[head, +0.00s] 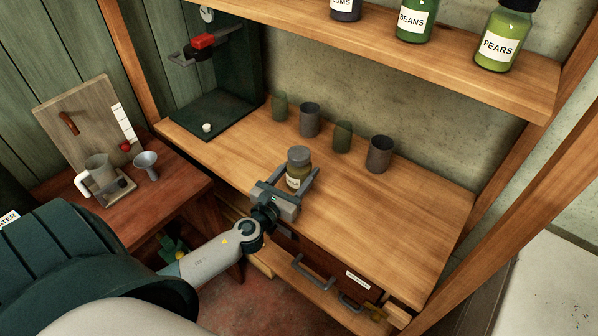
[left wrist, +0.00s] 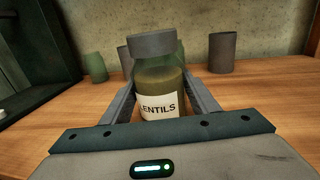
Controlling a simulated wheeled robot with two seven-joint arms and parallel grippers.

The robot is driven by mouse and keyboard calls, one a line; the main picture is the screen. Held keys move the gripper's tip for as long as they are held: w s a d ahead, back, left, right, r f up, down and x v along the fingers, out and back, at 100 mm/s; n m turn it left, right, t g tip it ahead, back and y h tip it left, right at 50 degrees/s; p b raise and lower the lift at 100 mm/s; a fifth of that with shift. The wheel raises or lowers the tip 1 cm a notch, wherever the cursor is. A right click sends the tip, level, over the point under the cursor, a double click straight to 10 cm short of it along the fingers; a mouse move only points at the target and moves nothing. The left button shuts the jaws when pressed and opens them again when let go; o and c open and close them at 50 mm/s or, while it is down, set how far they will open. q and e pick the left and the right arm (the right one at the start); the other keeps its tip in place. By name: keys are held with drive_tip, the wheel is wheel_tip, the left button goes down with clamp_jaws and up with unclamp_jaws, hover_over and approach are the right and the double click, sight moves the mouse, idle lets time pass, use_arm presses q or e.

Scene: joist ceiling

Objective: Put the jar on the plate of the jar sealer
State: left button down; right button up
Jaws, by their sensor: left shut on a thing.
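The jar (head: 297,171) is glass with a grey lid and olive contents. In the left wrist view the jar (left wrist: 160,87) shows a white label ending in "ENTILS". My left gripper (head: 292,180) is shut on it, one finger on each side, over the front of the workbench. I cannot tell whether the jar's base touches the wood. The jar sealer (head: 220,110) is a dark green machine at the back left of the bench, with a red and black head on a grey bar. A small white disc (head: 207,127), perhaps its plate, sits on its base. My right gripper is not in view.
Several cups stand behind the jar, including a grey one (head: 380,154) and a green one (head: 342,136). A shelf (head: 440,60) with labelled jars hangs above. A lower side table (head: 165,190) holds a jug and funnel. The bench's right side is clear.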

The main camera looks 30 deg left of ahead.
sight(295, 166)
use_arm(q)
drive_tip(key=shift+r, duration=0.1)
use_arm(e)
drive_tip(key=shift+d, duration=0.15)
use_arm(q)
drive_tip(key=shift+r, duration=0.1)
drive_tip(key=shift+r+p, duration=0.3)
drive_tip(key=shift+r, duration=0.25)
wheel_tip(295, 166, up, 2)
drive_tip(key=shift+r+p, duration=0.15)
drive_tip(key=shift+p, duration=0.15)
drive_tip(key=shift+d+r, duration=0.15)
drive_tip(key=shift+r, duration=0.25)
drive_tip(key=d+r, duration=0.6)
drive_tip(key=d, duration=0.5)
drive_tip(key=shift+d+r, duration=0.2)
drive_tip(key=shift+r, duration=0.1)
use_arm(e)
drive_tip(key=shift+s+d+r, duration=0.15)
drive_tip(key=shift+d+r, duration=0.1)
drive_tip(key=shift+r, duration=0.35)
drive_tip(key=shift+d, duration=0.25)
